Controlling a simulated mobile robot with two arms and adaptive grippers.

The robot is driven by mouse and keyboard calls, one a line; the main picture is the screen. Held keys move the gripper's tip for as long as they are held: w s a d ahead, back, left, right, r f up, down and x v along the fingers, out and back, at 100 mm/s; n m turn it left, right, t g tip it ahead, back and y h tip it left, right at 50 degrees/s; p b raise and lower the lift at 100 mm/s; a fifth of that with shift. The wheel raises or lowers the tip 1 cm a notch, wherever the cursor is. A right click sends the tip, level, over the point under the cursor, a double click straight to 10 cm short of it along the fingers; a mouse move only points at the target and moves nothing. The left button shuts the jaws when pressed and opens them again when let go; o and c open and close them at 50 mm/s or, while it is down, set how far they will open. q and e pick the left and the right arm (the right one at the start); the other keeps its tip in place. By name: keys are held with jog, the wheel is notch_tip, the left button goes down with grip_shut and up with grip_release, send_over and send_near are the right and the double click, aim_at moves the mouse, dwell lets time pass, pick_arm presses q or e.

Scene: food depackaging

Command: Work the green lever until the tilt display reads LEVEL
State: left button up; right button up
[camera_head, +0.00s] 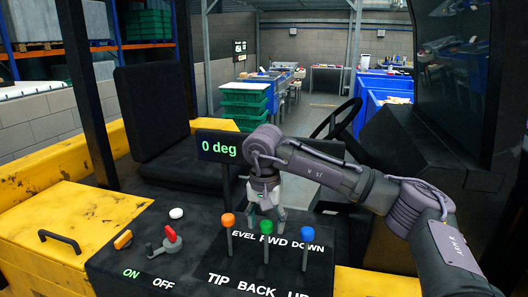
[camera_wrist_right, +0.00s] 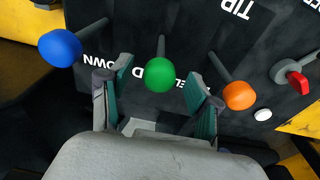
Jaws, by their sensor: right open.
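The green lever (camera_head: 266,227) stands in the middle of a row of three on the black console; its round knob (camera_wrist_right: 160,75) also shows in the right wrist view. The tilt display (camera_head: 218,147) reads "0 deg" in green. My right gripper (camera_head: 267,209) is open, pointing down just behind the green knob in the head view. In the wrist view its fingers (camera_wrist_right: 157,92) lie on either side of the knob, with gaps at both sides. My left gripper is not in view.
An orange lever (camera_head: 228,220) and a blue lever (camera_head: 307,234) flank the green one closely. A red switch (camera_head: 170,234) and a white button (camera_head: 176,213) sit to the left. A steering wheel (camera_head: 340,120) and seat (camera_head: 155,105) are behind.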

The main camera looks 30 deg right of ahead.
jog(key=r+p, duration=0.1)
jog(key=r, duration=0.1)
jog(key=r+p, duration=0.1)
jog(key=r, duration=0.1)
jog(key=r+p, duration=0.2)
jog(key=shift+s+a+r, duration=0.2)
jog(key=shift+s+a, duration=0.05)
jog(key=shift+r, duration=0.1)
notch_tip(320, 180, up, 12)
jog(key=shift+s+a, duration=0.4)
jog(key=shift+a, duration=0.05)
jog(key=shift+f, duration=0.2)
